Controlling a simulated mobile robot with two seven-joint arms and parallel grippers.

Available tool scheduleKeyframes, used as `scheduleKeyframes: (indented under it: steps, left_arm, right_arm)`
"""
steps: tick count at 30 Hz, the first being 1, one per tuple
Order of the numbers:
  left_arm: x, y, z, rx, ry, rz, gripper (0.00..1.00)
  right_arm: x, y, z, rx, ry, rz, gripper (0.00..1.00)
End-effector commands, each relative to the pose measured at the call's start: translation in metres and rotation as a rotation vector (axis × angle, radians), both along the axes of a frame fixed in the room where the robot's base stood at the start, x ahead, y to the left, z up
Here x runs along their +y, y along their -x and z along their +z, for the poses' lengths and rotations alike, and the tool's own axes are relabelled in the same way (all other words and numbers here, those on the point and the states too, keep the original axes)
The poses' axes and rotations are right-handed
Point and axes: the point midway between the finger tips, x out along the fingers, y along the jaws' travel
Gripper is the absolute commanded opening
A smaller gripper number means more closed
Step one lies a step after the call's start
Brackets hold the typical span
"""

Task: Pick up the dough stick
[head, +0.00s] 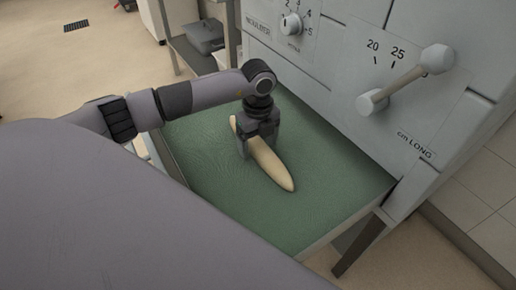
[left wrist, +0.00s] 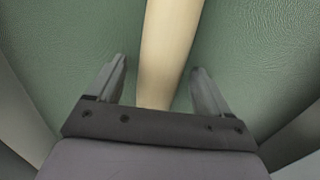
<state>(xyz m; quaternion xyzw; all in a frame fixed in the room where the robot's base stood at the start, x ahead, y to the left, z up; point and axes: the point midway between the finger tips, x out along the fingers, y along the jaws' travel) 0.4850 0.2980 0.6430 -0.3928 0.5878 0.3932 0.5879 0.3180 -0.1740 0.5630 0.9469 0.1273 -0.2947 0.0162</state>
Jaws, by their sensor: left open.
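The dough stick (head: 269,165) is a long pale roll with a tapered end, lying on the green surface of the machine's tray. My left gripper (head: 259,150) is over its upper part, pointing down. In the left wrist view the dough stick (left wrist: 168,50) runs between the two open fingers of my left gripper (left wrist: 160,85), with a gap on each side. The gripper hides part of the dough stick in the head view. My right gripper is not in view.
The green tray (head: 215,185) is otherwise bare. The grey machine front (head: 340,75) rises along its right side, with a numbered dial (head: 291,24) and a lever handle (head: 408,78) sticking out. A metal shelf (head: 195,55) stands behind.

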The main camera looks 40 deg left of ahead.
Motion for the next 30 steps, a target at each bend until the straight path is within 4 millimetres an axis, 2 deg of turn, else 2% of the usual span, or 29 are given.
scheduleKeyframes:
  steps: [23,24,30]
  left_arm:
    - [-0.0004,0.0002,-0.0048,0.000,0.000,-0.001,0.80]
    - [-0.0004,0.0002,-0.0047,0.000,0.000,-0.001,0.76]
    - [-0.0004,0.0002,-0.0047,0.000,0.001,-0.001,0.14]
  right_arm:
    - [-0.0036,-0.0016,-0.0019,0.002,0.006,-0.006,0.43]
    - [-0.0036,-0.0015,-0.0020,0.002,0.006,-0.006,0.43]
    - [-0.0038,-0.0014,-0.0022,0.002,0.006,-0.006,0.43]
